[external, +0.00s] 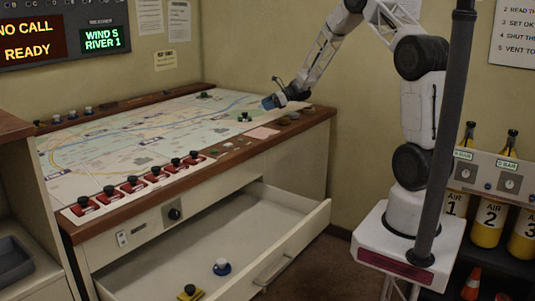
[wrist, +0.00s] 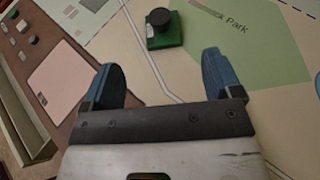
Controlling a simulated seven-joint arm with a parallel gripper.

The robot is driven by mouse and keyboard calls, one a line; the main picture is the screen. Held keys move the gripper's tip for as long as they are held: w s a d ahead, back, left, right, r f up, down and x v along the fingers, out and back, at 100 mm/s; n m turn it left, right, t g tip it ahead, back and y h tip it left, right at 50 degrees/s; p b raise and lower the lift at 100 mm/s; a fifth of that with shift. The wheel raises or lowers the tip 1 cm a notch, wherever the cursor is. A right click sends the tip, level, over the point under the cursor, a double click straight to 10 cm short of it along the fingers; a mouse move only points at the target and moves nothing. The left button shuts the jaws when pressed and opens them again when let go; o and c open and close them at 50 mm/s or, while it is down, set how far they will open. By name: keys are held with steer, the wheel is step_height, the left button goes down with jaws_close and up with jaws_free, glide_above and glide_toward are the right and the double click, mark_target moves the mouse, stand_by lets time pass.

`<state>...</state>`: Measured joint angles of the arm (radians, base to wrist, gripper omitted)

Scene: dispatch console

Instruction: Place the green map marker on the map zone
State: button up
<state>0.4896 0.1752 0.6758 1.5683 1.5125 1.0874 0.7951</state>
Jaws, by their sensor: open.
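The green map marker (wrist: 163,40) has a square green base and a round black knob. It stands upright on the map, just left of the green Park area (wrist: 255,50) in the wrist view; in the external view it shows as a small green piece (external: 244,118). My gripper (wrist: 160,75) is open and empty, its blue fingers apart, with the marker ahead of the fingertips. In the external view my gripper (external: 268,102) is over the right end of the map (external: 130,140). Which printed area is the map zone, I cannot tell.
Another dark green piece (external: 204,95) stands at the map's back edge. Several red switches (external: 132,184) line the front. A pink card (wrist: 64,80) lies near the wooden edge. The drawer (external: 215,235) is open, holding a blue-based piece (external: 221,268) and a yellow piece (external: 190,292).

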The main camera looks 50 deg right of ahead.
stand_by(0.4)
steer(key=shift+s+a+r, duration=0.2)
steer(key=shift+a+r, duration=0.15)
steer(key=shift+a, duration=0.05)
steer(key=s+a+r+n+g+h, duration=0.1)
steer(key=s+a+r+n+g, duration=0.2)
steer(key=s+a+r+n, duration=0.6)
steer(key=s+a+r+n+g+h, duration=0.1)
steer(key=s+a+r+n+g, duration=0.3)
steer(key=s+a+r, duration=0.55)
steer(key=s+a+n+h, duration=0.3)
steer(key=s+n, duration=0.4)
steer(key=s, duration=0.9)
steer(key=s+a+n+h, duration=0.3)
steer(key=s+n, duration=0.3)
steer(key=s, duration=1.1)
steer(key=shift+s+r+n+h, duration=0.15)
steer(key=shift+r+n+h, duration=0.25)
steer(key=shift+h, duration=0.5)
